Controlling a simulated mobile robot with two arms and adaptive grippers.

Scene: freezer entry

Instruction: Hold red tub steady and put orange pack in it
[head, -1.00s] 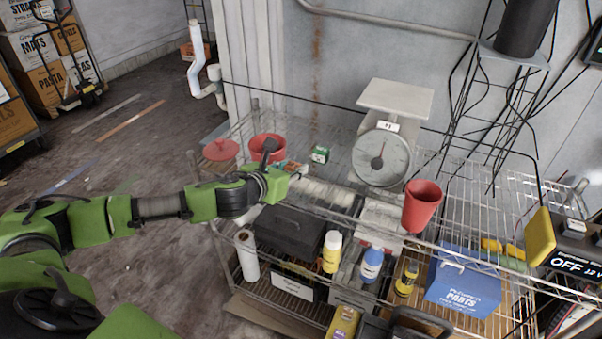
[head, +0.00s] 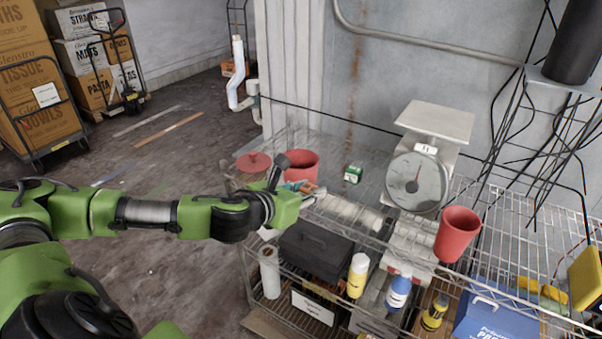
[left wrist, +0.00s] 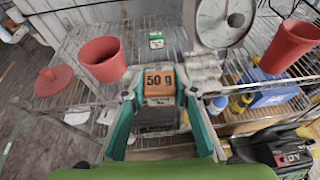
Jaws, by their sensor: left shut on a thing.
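My left gripper (head: 308,194) is over the wire rack, in front of the red tub. It is shut on the orange pack (left wrist: 159,82), marked "50 g", which sits between its teal fingers in the left wrist view. In the head view, only a little of the pack shows past the gripper. The open red tub (head: 301,164) stands on the rack's top shelf, apart from the pack; it also shows in the left wrist view (left wrist: 102,62), left of the fingers. My arm hides part of the tub's front in the head view. My right gripper is not in view.
A red lid (head: 253,162) lies left of the tub. A small green box (head: 353,174), a dial scale (head: 418,182) and a tall red cup (head: 457,236) stand to the right. Bottles and a black case (head: 312,250) fill the lower shelf.

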